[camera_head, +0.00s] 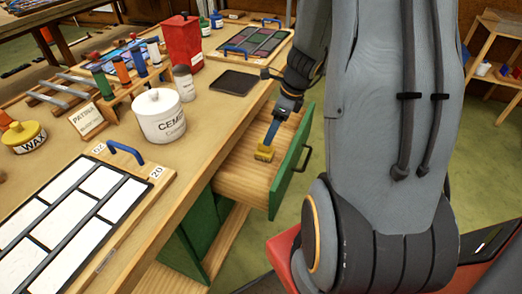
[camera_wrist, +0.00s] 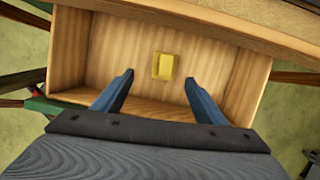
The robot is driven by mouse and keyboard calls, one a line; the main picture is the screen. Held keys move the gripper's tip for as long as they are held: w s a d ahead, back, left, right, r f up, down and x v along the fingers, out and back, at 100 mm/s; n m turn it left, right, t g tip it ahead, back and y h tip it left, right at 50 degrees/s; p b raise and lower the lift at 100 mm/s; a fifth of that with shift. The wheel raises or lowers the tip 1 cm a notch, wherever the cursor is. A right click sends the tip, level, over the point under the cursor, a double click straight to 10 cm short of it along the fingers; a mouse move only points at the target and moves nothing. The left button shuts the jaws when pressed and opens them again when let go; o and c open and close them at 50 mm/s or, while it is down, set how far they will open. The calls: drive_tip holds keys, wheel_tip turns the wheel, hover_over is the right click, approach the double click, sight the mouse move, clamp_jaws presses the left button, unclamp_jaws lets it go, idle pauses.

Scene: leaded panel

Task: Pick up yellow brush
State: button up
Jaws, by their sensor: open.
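The yellow brush (camera_wrist: 164,66) is a small yellow block lying on the bottom of an open wooden drawer (camera_wrist: 200,40). It also shows in the head view (camera_head: 264,153), inside the drawer, which has a green front. My gripper (camera_wrist: 158,82) is open, with its two blue fingers apart and nothing between them. In the wrist view the brush lies just beyond the fingertips, roughly centred between them. In the head view my gripper (camera_head: 272,132) points down into the drawer, close to the brush; the exact gap cannot be told.
The green drawer front (camera_head: 293,160) with its handle and the wooden side walls enclose the brush. On the workbench above stand a white cement pot (camera_head: 159,116), a dark flat pad (camera_head: 235,82) and a leaded panel (camera_head: 75,210). The rest of the drawer bottom looks empty.

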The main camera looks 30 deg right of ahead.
sight(262, 148)
drive_tip(key=f+b, duration=0.1)
drive_tip(key=w+f+b, duration=0.1)
drive_tip(key=f, duration=0.1)
drive_tip(key=w+f+b, duration=0.1)
drive_tip(key=shift+w+f+b, duration=0.15)
drive_tip(key=shift+f+b, duration=0.05)
drive_tip(key=shift+b, duration=0.1)
drive_tip(key=x, duration=0.3)
drive_tip(key=b+x, duration=0.1)
drive_tip(key=x, duration=0.3)
drive_tip(key=shift+w+a+f, duration=0.15)
drive_tip(key=shift+a+f, duration=0.05)
drive_tip(key=shift+a, duration=0.1)
drive_tip(key=c, duration=1.2)
